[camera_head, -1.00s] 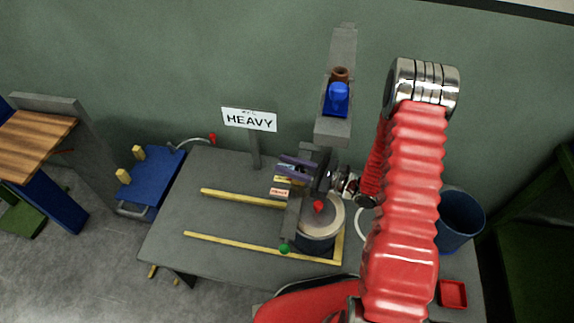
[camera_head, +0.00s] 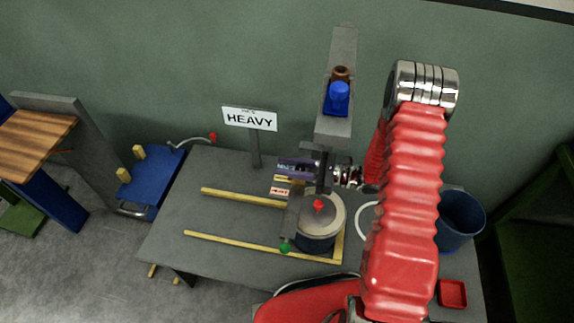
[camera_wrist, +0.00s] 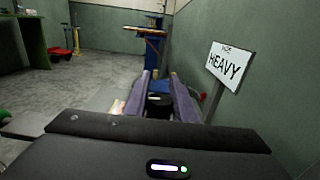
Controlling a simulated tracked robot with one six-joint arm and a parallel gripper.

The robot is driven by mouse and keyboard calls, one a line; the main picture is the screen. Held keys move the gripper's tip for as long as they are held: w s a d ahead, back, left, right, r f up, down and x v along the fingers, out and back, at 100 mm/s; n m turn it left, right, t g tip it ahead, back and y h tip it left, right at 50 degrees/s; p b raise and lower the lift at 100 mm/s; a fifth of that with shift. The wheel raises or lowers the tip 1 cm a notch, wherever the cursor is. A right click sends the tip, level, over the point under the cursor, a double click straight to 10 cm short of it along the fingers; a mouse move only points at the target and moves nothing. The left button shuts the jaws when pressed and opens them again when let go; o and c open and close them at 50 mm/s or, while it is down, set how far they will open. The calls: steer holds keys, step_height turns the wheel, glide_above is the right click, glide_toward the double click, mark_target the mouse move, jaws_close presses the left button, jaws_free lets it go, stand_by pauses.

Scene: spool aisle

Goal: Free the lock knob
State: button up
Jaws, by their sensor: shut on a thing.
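My gripper (camera_head: 292,167) is at the upper side of the grey bracket on the table, beside the drum. In the wrist view its two purple fingers (camera_wrist: 164,96) stand on either side of a dark round knob (camera_wrist: 159,103), shut on it. The head view does not show the knob clearly, as the fingers and wrist cover it. The drum (camera_head: 315,238) is dark with a pale round top and a small red piece (camera_head: 318,205) on it. A green ball end (camera_head: 285,247) shows at the bracket's lower end.
A HEAVY sign (camera_head: 249,119) stands close behind my gripper. Yellow rails (camera_head: 235,243) lie on the grey table (camera_head: 180,225). A grey post with a blue piece (camera_head: 338,98) rises behind. A blue bin (camera_head: 459,222) and red tray (camera_head: 453,293) are at right. The table's left part is clear.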

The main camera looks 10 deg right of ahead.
steer(key=n+g, duration=0.2)
steer(key=g, duration=0.1)
steer(key=s+n+g+y, duration=0.1)
steer(key=n+g, duration=0.1)
steer(key=g, duration=0.1)
steer(key=shift+s+a+g, duration=0.1)
steer(key=shift+s+g, duration=0.05)
steer(key=shift+g, duration=0.25)
steer(key=shift+s+n+g+h, duration=0.1)
steer(key=shift+s+n+g, duration=0.15)
steer(key=shift+n+g, duration=0.55)
steer(key=shift+s+n+g+h, duration=0.15)
steer(key=shift+n+g, duration=0.4)
steer(key=shift+g, duration=0.6)
steer(key=shift+s+n+g+h, duration=0.1)
steer(key=shift+s+n+g, duration=0.2)
steer(key=shift+n+g, duration=0.5)
steer(key=o, duration=1)
steer(key=shift+o, duration=0.2)
step_height(320, 180, up, 10)
